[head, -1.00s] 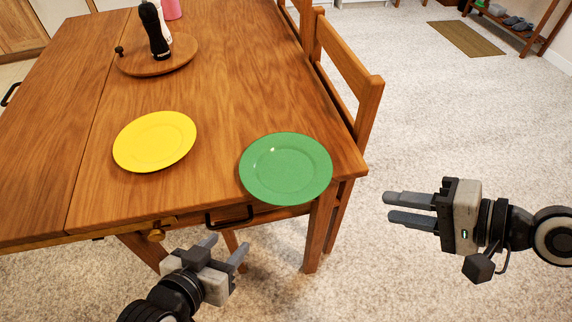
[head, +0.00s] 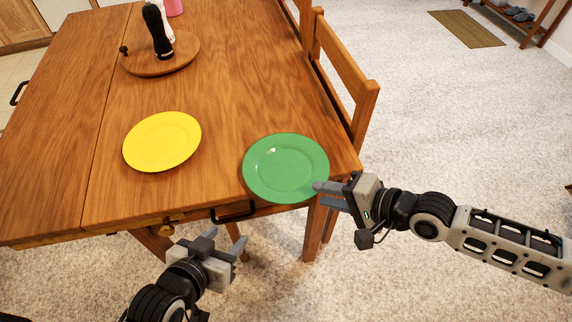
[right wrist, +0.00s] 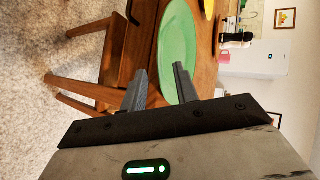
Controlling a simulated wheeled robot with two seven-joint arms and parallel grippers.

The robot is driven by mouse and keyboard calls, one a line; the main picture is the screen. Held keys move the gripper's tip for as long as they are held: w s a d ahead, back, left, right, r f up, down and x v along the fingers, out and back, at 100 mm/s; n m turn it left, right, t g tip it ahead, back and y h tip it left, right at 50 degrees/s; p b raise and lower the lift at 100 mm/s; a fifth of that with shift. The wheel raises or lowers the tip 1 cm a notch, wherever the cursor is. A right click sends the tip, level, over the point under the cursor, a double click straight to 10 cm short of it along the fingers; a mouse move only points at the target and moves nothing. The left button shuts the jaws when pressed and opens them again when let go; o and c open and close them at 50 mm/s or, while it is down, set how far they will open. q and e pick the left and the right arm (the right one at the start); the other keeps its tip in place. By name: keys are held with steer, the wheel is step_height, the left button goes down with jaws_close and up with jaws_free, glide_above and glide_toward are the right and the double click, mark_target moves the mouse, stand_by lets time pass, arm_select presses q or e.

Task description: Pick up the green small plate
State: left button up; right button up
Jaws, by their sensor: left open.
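The green small plate (head: 286,167) lies flat on the wooden table near its front right corner. My right gripper (head: 320,194) is at the plate's right edge, its fingers pointing left and apart. In the right wrist view the green plate (right wrist: 178,50) is seen edge-on ahead, lined up with the gap between the two open fingers (right wrist: 160,84). I cannot tell whether the rim is between the fingertips. My left gripper (head: 225,240) is open and empty in front of the table's front edge, apart from the plate.
A yellow plate (head: 162,141) lies on the table (head: 235,70) left of the green one. A round wooden board (head: 185,60) with a dark bottle (head: 158,32) stands farther back. A wooden chair (head: 345,75) is at the table's right side. A black handle (head: 233,213) is on the front edge.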

steer(key=shift+x, duration=1)
steer(key=shift+c, duration=0.3)
jaws_close()
